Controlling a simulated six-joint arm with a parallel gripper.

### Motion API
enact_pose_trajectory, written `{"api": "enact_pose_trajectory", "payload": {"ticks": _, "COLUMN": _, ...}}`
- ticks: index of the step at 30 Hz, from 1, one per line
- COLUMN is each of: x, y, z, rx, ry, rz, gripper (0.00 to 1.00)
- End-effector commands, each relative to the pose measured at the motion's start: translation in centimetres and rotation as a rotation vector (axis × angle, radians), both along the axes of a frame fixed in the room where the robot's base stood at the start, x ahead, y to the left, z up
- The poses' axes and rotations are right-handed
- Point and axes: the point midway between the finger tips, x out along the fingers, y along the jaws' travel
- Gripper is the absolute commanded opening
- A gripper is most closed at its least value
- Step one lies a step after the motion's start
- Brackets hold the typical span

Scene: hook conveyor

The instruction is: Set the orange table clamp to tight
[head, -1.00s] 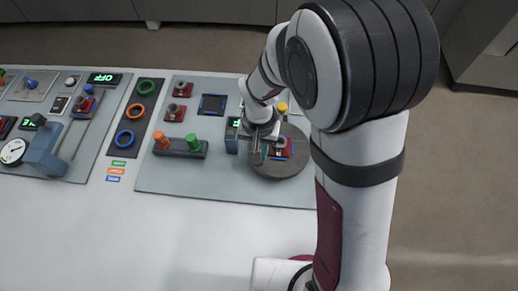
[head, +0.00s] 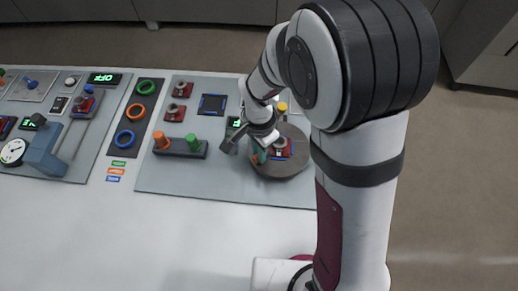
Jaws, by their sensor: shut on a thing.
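My gripper (head: 254,147) is over the left part of a round dark turntable (head: 287,174) at the right of the panel. It is shut on a small part at the turntable's left edge. A small patch of orange (head: 255,160) shows just below the fingers, and I take it for the orange table clamp. The gripper and wrist hide most of it, so its setting cannot be read. A red and blue piece (head: 284,151) with a grey knob sits on the turntable, just right of the gripper.
A dark block with an orange peg (head: 160,140) and a green peg (head: 193,142) stands left of the gripper. A green-lit display (head: 234,123) and a yellow knob (head: 282,107) are close by. Further left are coloured rings (head: 136,112) and a gauge (head: 13,151). The front table surface is clear.

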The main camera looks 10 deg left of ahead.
Motion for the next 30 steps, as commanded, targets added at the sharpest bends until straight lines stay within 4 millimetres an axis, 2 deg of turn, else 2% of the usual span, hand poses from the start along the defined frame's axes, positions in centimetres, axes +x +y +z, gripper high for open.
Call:
{"api": "enact_pose_trajectory", "payload": {"ticks": 17, "x": -0.04, "y": 0.02, "z": 0.05, "rx": 0.001, "ry": 0.001, "rz": -0.028, "gripper": 0.00}}
{"api": "enact_pose_trajectory", "payload": {"ticks": 18, "x": -0.04, "y": 0.02, "z": 0.05, "rx": 0.001, "ry": 0.001, "rz": -0.028, "gripper": 0.22}}
{"api": "enact_pose_trajectory", "payload": {"ticks": 22, "x": -0.03, "y": 0.01, "z": 0.03, "rx": 0.001, "ry": 0.001, "rz": -0.027, "gripper": 0.45}}
{"api": "enact_pose_trajectory", "payload": {"ticks": 30, "x": 0.00, "y": 0.01, "z": 0.07, "rx": 0.000, "ry": 0.000, "rz": -0.025, "gripper": 0.45}}
